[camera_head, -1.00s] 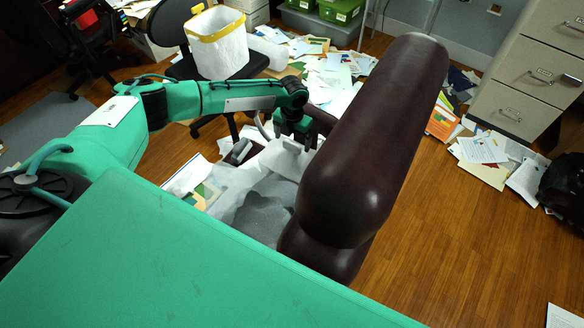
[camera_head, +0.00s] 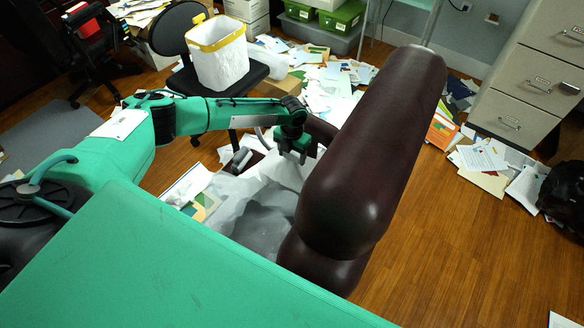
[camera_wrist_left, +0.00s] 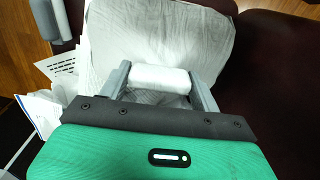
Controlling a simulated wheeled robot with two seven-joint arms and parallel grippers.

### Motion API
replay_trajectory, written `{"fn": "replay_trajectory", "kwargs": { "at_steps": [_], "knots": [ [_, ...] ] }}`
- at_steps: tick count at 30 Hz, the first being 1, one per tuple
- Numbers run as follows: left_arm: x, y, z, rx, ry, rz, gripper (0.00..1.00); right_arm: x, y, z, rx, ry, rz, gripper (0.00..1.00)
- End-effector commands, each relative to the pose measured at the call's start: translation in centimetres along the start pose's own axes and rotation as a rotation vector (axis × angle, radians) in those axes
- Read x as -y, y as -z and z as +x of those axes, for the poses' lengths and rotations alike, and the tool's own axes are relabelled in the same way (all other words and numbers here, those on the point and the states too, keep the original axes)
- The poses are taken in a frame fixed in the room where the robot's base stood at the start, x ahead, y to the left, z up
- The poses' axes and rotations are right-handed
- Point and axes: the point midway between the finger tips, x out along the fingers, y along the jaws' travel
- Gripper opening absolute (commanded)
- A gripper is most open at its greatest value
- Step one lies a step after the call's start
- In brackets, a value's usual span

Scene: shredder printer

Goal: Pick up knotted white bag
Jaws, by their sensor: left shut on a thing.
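The knotted white bag (camera_head: 262,212) is a pale, partly see-through sack with grey contents. It sits low in the middle of the head view, against the dark maroon padded seat, and the green panel in front hides its lower part. My left gripper (camera_head: 293,156) is at the bag's top. In the left wrist view the two grey fingers (camera_wrist_left: 161,88) are shut on a white, roll-shaped knot (camera_wrist_left: 160,77). The bag's thin sheet (camera_wrist_left: 175,35) spreads beyond them. My right gripper is not in view.
The maroon padded seat (camera_head: 375,150) rises close to the right of the bag. Papers (camera_head: 335,85) cover the floor behind. A white bin with a yellow rim (camera_head: 220,62) stands on a black chair. Filing drawers (camera_head: 520,95) are at right. Wood floor (camera_head: 470,240) is open at lower right.

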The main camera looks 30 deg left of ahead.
Motion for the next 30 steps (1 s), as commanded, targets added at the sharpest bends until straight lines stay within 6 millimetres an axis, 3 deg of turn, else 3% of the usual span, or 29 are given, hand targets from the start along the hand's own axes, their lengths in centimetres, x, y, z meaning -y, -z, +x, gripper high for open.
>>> {"fn": "replay_trajectory", "kwargs": {
  "at_steps": [7,11,24,30],
  "knots": [
    [0.0,-0.1,-1.3,0.002,0.001,0.0,0.41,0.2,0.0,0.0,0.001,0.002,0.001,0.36],
    [0.0,-0.1,-3.2,0.004,0.001,0.001,0.41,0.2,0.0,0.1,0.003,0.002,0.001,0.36],
    [0.0,-0.1,-14.1,0.006,0.001,0.001,0.41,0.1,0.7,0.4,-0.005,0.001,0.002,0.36],
    [0.0,-0.1,-17.7,0.004,0.001,0.001,0.41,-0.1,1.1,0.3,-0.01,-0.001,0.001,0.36]
  ]
}}
